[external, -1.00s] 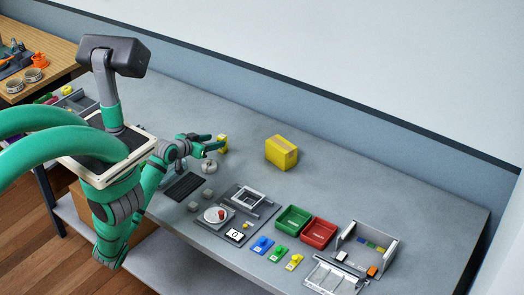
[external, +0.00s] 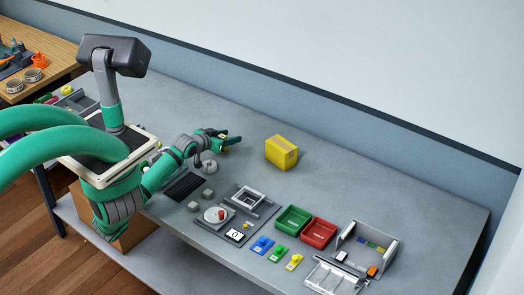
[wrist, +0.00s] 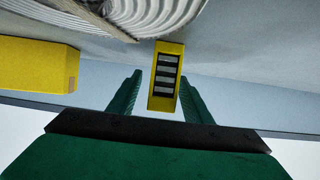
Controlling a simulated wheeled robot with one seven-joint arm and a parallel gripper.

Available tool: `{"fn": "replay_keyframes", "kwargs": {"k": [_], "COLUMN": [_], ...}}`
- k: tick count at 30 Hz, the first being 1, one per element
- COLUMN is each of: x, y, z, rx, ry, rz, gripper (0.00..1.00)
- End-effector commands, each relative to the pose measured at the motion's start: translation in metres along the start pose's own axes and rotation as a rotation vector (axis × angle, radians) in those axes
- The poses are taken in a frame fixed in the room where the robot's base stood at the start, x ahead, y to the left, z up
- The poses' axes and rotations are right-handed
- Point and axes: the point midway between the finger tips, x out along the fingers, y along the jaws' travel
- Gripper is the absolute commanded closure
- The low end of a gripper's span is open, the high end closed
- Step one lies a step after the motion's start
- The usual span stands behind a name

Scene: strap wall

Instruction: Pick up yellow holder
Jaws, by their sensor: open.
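The yellow holder (wrist: 165,76) is a small yellow block with a dark window crossed by pale bars, in the middle of the wrist view. My gripper (wrist: 160,90) is open, with one green finger on each side of the holder in that picture. I cannot tell whether either finger touches it. In the external view my gripper (external: 231,139) is over the back part of the grey table, left of the yellow box, and mostly hides the holder.
A yellow box (external: 281,153) stands to the right of my gripper; it also shows in the wrist view (wrist: 35,65). A ribbed grey roll (wrist: 150,15) is close to the holder. Green (external: 292,219) and red (external: 318,232) trays lie further right. The table's back right is clear.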

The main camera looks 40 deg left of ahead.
Motion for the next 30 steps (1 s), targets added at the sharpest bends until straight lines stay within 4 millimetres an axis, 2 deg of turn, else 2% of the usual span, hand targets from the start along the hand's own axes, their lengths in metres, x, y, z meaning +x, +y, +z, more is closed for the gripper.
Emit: {"fn": "replay_keyframes", "kwargs": {"k": [5, 6, 11, 12, 23, 26, 30], "x": [0.0, 0.0, 0.001, 0.001, -0.001, -0.004, -0.012], "y": [0.0, 0.0, 0.001, 0.001, 0.0, 0.001, 0.001], "z": [0.0, 0.0, 0.0, 0.0, -0.003, -0.01, -0.031], "rx": [-0.001, -0.001, 0.0, 0.0, 0.0, 0.0, -0.001], "ry": [0.0, 0.0, -0.001, -0.001, 0.0, 0.001, 0.003], "rz": [-0.001, 0.0, 0.001, 0.001, 0.0, 0.001, 0.002], "gripper": [0.55, 0.59, 0.98, 1.0, 1.0, 1.0, 1.0]}}
